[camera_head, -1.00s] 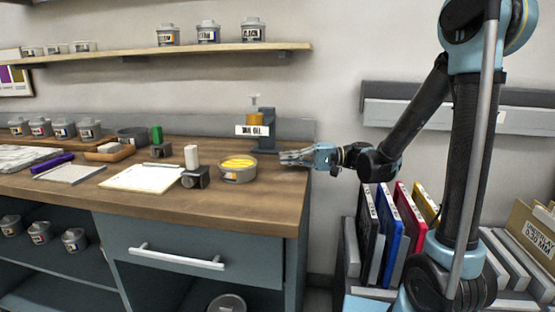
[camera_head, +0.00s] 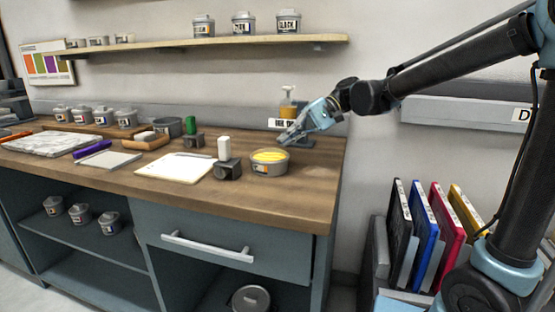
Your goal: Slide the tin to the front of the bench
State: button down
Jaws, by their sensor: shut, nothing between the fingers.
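The tin is a round grey open tin (camera_head: 269,167) with yellow ink in it and a small label on its side. It stands upright on the wooden bench (camera_head: 302,188), set back from the front edge, near the right end. My gripper (camera_head: 284,140) is shut and empty. It points down and left, just behind and above the tin's right rear side. I cannot tell whether the fingertips touch the rim; they look apart from it.
A black stamp with a white handle (camera_head: 227,160) stands just left of the tin. A clipboard with white paper (camera_head: 176,167) lies further left. A pump bottle (camera_head: 288,103) on a labelled stand is behind my gripper. The bench front before the tin is clear.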

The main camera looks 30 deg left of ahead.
aim_at(273, 159)
jog(key=s+t+h, duration=0.1)
jog(key=s+a+t+h, duration=0.1)
jog(key=h, duration=0.1)
jog(key=s+t+h, duration=0.1)
jog(key=h, duration=0.1)
jog(key=shift+s+a+r, duration=0.3)
jog(key=shift+a+r, duration=0.1)
jog(key=f+t+h, duration=0.1)
jog(key=f+t, duration=0.1)
jog(key=w+a+f+t+h, duration=0.1)
jog(key=f+t, duration=0.1)
jog(key=f, duration=0.1)
jog(key=w+a+f+t+h, duration=0.1)
jog(key=f+t, duration=0.1)
jog(key=shift+w+f, duration=0.2)
dwell(0.4)
jog(key=s+d, duration=0.1)
jog(key=s, duration=0.1)
jog(key=s+d, duration=0.2)
jog(key=s, duration=0.1)
jog(key=s+d, duration=0.1)
jog(key=s, duration=0.2)
jog(key=shift+d, duration=0.35)
jog(key=shift+w, duration=0.1)
